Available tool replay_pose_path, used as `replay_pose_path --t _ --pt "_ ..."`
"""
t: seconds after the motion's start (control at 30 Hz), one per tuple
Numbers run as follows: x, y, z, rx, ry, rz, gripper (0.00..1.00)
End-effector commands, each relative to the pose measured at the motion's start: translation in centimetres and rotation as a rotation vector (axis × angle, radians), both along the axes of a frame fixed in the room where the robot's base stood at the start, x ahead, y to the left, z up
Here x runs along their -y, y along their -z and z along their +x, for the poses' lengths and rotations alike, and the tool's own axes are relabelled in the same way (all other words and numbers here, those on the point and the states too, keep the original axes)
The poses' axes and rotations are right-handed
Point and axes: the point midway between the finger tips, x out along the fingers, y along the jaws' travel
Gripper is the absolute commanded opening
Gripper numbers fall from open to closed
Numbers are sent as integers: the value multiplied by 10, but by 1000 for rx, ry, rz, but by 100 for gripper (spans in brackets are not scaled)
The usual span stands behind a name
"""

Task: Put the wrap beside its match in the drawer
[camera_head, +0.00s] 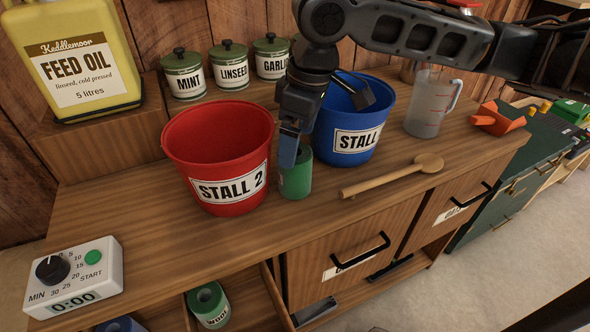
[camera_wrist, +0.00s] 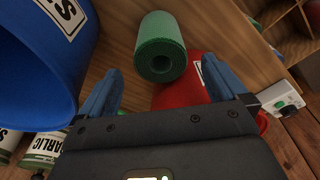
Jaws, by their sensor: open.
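A green rolled wrap (camera_head: 296,180) stands upright on the counter between the red and blue buckets. In the wrist view the wrap (camera_wrist: 160,48) lies ahead of the gap between the blue fingers, its hollow end towards me. My gripper (camera_head: 289,152) is open and empty, pointing down just above and beside the wrap; its arm hides part of the wrap. The open drawer (camera_head: 262,300) at the bottom holds another green roll (camera_head: 208,304) with a white label, in a compartment. A blue roll (camera_head: 121,325) is partly cut off at the picture's lower edge.
A red STALL 2 bucket (camera_head: 215,150) stands left of the wrap and a blue STALL bucket (camera_head: 345,135) right behind it. A wooden spoon (camera_head: 390,178) lies to the right. A timer (camera_head: 72,276) sits at the counter's left. Free counter lies left of the red bucket.

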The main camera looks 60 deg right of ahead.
Motion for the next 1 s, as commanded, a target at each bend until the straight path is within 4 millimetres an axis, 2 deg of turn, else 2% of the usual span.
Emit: replay_pose_path --t 0.1,0.2,0.47,1.0 --pt "-1 17 2 -1 0 2 99" --pt "-1 24 3 1 -1 1 99" --pt "-1 26 3 2 -1 0 99" --pt "-1 26 3 2 -1 1 47"
